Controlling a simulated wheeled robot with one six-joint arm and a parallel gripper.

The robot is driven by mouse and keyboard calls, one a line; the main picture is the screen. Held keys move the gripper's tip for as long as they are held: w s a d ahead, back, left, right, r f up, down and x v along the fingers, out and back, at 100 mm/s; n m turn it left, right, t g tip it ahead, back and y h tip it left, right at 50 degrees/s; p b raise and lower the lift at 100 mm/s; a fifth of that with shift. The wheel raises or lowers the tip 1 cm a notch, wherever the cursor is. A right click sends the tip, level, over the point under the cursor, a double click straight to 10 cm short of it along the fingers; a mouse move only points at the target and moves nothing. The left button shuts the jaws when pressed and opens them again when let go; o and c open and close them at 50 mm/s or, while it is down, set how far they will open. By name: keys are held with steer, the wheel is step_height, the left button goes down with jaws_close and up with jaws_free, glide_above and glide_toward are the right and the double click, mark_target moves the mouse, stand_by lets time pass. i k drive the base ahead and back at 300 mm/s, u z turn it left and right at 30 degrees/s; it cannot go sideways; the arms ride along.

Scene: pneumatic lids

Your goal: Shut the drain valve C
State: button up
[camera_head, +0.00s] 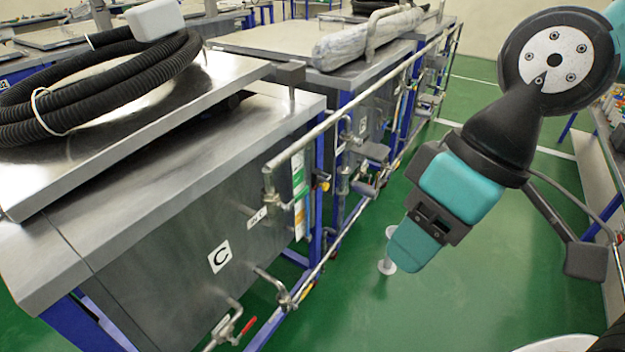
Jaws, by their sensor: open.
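A steel tank carries a white label with a black C (219,257) on its side. Below it, near the bottom edge, a small valve with a red lever (246,328) sits on a short metal pipe stub. I take this as drain valve C; its lower pipe is cut off by the picture edge, and I cannot tell whether it is open or shut. My gripper (389,250) hangs over the green floor, right of the tank and apart from the valve. It points down and left, open, with nothing seen between its pale finger pads.
A metal rail (335,117) runs along the tank fronts. Another pipe fitting (286,299) juts out above the red lever. A blue frame post (318,190) stands behind. A black hose (95,85) lies on the lid. The green floor (440,300) around my gripper is clear.

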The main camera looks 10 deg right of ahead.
mark_target(249, 325)
steer(key=u, duration=0.8)
steer(key=i, duration=0.25)
steer(key=u, duration=0.05)
